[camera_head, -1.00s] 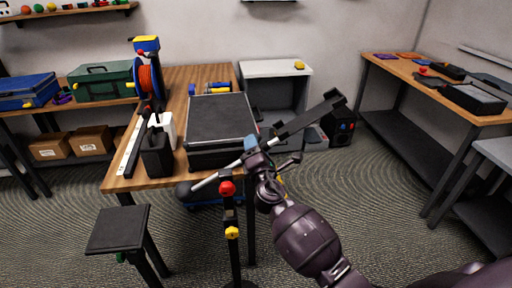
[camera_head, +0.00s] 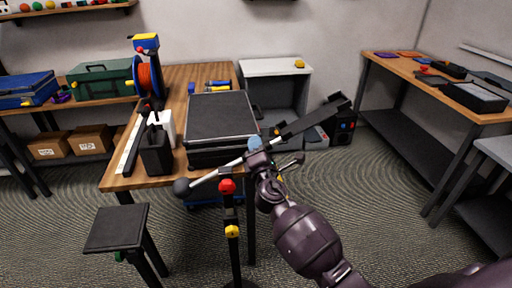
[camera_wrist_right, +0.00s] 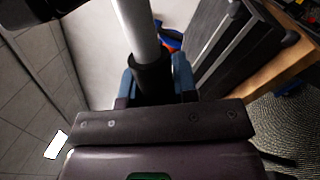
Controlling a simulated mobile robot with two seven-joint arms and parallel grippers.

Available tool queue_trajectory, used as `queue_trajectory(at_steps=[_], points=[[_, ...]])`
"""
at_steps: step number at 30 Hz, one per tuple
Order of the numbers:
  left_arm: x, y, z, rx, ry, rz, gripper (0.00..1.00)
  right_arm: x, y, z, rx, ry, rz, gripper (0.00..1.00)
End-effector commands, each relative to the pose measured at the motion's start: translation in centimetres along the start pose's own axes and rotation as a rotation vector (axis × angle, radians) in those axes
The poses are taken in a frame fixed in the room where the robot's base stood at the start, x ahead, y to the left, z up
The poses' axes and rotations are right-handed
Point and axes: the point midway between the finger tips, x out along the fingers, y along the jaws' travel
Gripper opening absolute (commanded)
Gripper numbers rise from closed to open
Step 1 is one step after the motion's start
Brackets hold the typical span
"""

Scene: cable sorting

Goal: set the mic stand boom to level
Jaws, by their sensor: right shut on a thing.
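The mic stand (camera_head: 234,258) is a dark upright post with a red knob (camera_head: 227,186) at its top and a yellow knob (camera_head: 232,231) lower down. Its boom (camera_head: 208,179) is a light rod with a dark ball (camera_head: 182,187) at the low left end. It slants up to the right, and a thick dark bar (camera_head: 312,119) lies along its upper right side. My right gripper (camera_head: 256,146) is shut on the boom, right of the red knob. In the right wrist view, the boom (camera_wrist_right: 138,28) runs into a dark sleeve between the fingers. My left gripper is out of view.
A wooden table (camera_head: 205,75) behind the stand holds a black case (camera_head: 222,117), a cable reel (camera_head: 148,78) and a black container (camera_head: 156,153). A black stool (camera_head: 117,229) stands at the left front.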

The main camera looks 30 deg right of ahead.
Motion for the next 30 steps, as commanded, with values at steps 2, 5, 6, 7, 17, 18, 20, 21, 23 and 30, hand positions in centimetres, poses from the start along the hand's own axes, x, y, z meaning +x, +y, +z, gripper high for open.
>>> queue_trajectory(at_steps=[2,5,6,7,17,18,20,21,23,30], points=[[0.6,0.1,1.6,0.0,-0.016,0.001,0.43,-0.3,-1.1,-0.3,0.043,-0.007,-0.008,0.0],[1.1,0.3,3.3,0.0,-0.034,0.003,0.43,-0.4,-2.0,-0.5,0.105,-0.019,-0.014,0.0],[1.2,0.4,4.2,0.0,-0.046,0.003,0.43,-0.5,-2.4,-0.5,0.133,-0.025,-0.017,0.0],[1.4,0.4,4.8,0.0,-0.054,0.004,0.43,-0.6,-2.6,-0.6,0.154,-0.029,-0.019,0.0],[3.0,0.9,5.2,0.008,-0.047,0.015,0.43,-1.0,-4.7,-1.0,0.357,-0.07,-0.036,0.0],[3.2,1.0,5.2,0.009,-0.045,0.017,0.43,-1.1,-4.9,-1.1,0.377,-0.073,-0.038,0.0],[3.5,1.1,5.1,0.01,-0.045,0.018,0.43,-1.1,-5.0,-1.1,0.402,-0.079,-0.039,0.0],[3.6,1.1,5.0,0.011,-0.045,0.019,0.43,-1.1,-5.2,-1.1,0.416,-0.082,-0.039,0.0],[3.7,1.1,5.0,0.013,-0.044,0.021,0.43,-1.1,-5.3,-1.1,0.432,-0.086,-0.04,0.0],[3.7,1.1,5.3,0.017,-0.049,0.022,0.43,-1.1,-5.3,-1.1,0.466,-0.093,-0.04,0.0]])
